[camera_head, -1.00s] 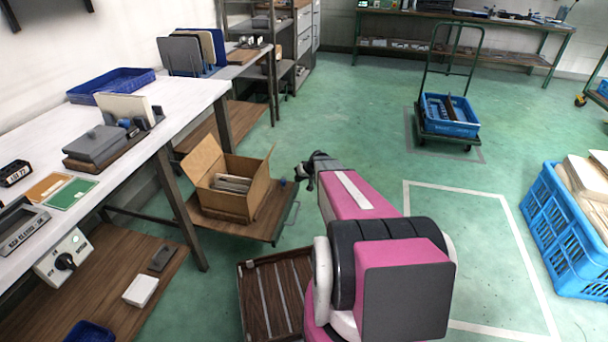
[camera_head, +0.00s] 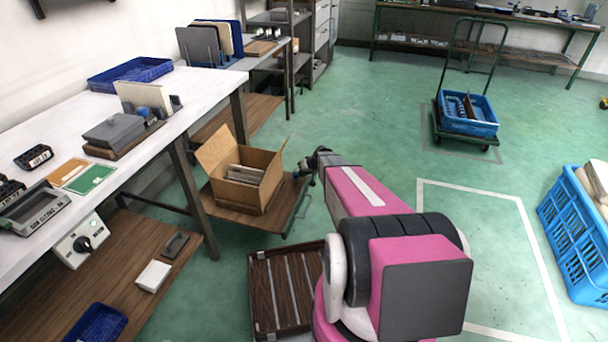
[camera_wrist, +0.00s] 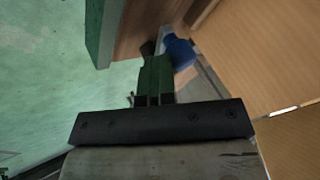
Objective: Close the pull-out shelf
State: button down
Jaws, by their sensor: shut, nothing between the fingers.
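The pull-out shelf (camera_head: 272,222) is a brown wooden board with a thin metal handle (camera_head: 299,213) along its outer edge. It sticks out from under the white workbench into the aisle. An open cardboard box (camera_head: 262,192) stands on it; the box also shows at the right of the wrist view (camera_wrist: 265,50). My gripper (camera_head: 310,170) is shut and empty by the shelf's far outer corner, right of the box. In the wrist view, the fingertips (camera_wrist: 158,72) are close to the brown board (camera_wrist: 138,30) and a small blue object (camera_wrist: 179,52); contact cannot be told.
A slatted wooden tray (camera_head: 285,290) sits low beside my base. The bench leg (camera_head: 192,190) stands left of the shelf. A blue crate (camera_head: 578,235) is at the right, a cart (camera_head: 463,135) farther back. Green floor between them is clear.

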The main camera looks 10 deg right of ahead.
jog(key=w+a, duration=0.6)
jog(key=a, duration=0.5)
jog(key=w+a, duration=0.7)
jog(key=a, duration=0.5)
jog(key=w+a, duration=0.7)
jog(key=a, duration=0.4)
jog(key=shift+a, duration=0.35)
jog(key=shift+w+a, duration=0.1)
jog(key=shift+w, duration=0.05)
